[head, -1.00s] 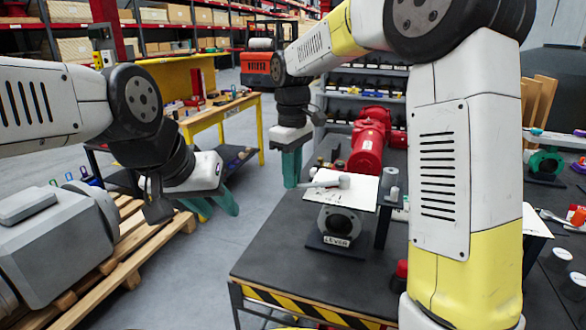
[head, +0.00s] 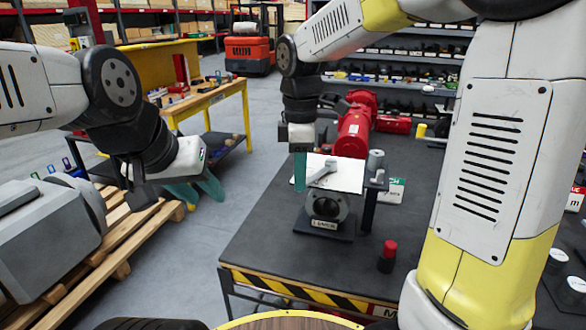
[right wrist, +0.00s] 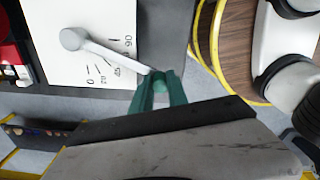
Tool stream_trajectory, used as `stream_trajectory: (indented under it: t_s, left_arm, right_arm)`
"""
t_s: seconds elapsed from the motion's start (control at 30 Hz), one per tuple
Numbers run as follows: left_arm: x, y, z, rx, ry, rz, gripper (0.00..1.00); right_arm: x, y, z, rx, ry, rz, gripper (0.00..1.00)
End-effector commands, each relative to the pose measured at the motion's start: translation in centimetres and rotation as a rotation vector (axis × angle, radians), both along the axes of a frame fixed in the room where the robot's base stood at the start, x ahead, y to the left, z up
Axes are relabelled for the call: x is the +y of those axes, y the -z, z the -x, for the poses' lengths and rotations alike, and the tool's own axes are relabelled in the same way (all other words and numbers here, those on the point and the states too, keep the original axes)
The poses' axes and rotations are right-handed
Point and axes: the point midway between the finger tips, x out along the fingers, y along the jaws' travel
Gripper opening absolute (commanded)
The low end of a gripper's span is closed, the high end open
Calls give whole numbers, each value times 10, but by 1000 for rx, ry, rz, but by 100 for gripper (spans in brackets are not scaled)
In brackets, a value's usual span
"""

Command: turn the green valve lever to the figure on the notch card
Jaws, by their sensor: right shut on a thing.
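The valve (head: 327,206) stands on the dark table behind a "LEVER" plate. On top is a white scale plate (head: 347,178) with a pale grey lever (head: 322,172); no green shows on the lever. In the right wrist view the lever (right wrist: 105,54) points between the larger marks, just short of 90 on the scale (right wrist: 112,62). My right gripper (head: 300,172) is shut on the lever's outer end; its teal fingers also show in the right wrist view (right wrist: 160,85). My left gripper (head: 196,192) is open and empty, left of the table.
A white card with a green header (head: 396,190) stands right of the valve; its figure is unreadable. A grey cylinder on a post (head: 375,160), a red-capped item (head: 388,256) and a red machine (head: 355,125) are near. A wooden pallet (head: 130,235) is at left.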

Motion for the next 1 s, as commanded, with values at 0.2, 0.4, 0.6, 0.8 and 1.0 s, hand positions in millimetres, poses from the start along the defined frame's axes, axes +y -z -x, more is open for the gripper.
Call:
stream_trajectory:
  t_s: [0.2,0.4,0.6,0.8,1.0]
  left_arm:
    - [0,0,0,0,0,0,36]
    - [0,0,0,0,0,0,36]
    - [0,0,0,0,0,0,36]
    - [0,0,0,0,0,0,36]
    - [0,0,0,0,0,0,36]
  right_arm:
    - [-2,0,2,0,3,0,0]
    - [-2,0,2,0,3,0,0]
    - [-2,0,2,0,3,0,39]
    - [-2,0,2,0,3,0,41]
    - [-2,-5,1,0,3,0,41]
